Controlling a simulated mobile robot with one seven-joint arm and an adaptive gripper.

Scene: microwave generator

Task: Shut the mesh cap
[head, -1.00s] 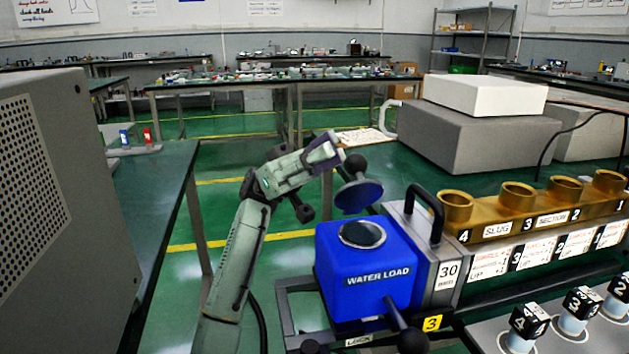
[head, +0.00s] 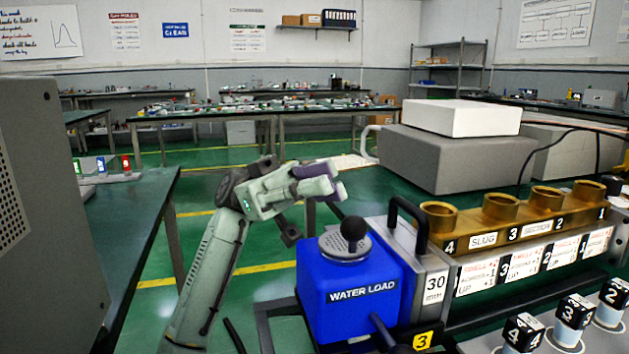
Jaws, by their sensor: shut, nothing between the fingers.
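The mesh cap (head: 340,247) is a grey perforated disc with a black ball knob (head: 353,229). It lies flat over the top opening of the blue water load box (head: 345,275) and looks closed. My gripper (head: 338,181) is above and just behind the cap, its fingers pointing right, with a visible space between it and the knob. It holds nothing. The opening under the cap is hidden.
A black carry handle (head: 408,215) stands on the grey block right of the box. Brass cups (head: 500,208) line the slug section further right. A black lever (head: 388,335) sticks out at the box's front. A green-topped bench (head: 130,205) is at left.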

